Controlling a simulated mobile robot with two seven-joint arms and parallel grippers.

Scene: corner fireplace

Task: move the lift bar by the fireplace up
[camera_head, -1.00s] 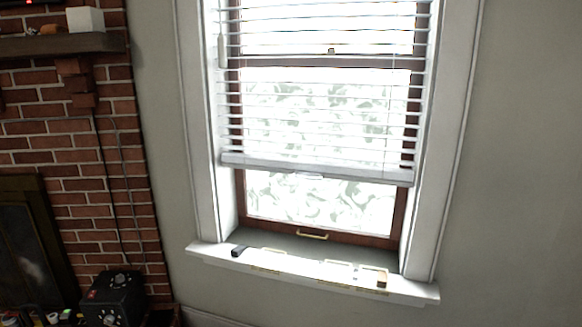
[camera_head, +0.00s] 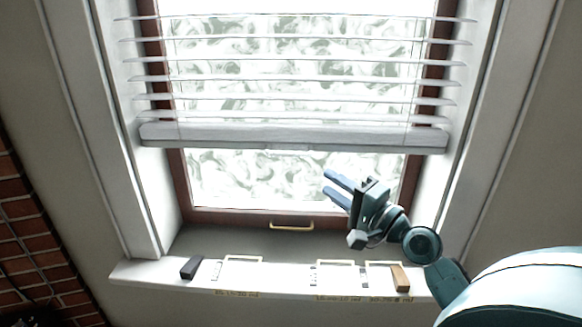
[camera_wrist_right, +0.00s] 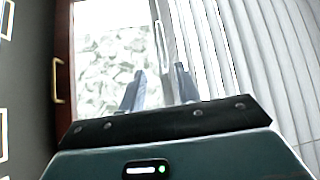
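The lift bar (camera_head: 250,135) is the thick white bottom rail of the window blind and runs level across the window in the head view. It also shows in the right wrist view (camera_wrist_right: 186,30), turned upright, with a thin pale handle loop (camera_wrist_right: 164,45) along its edge. My right gripper (camera_head: 327,182) is below the bar, right of the window's middle, with its fingers pointing left. In the right wrist view its two fingers (camera_wrist_right: 158,76) are apart with nothing between them. They appear not to touch the bar. My left gripper is out of view.
The window sill (camera_head: 130,272) holds a dark block (camera_head: 191,267), a tan block (camera_head: 400,278) and pale frames. A brass handle (camera_head: 291,226) is on the lower window frame. The brick fireplace wall (camera_head: 30,240) is at lower left.

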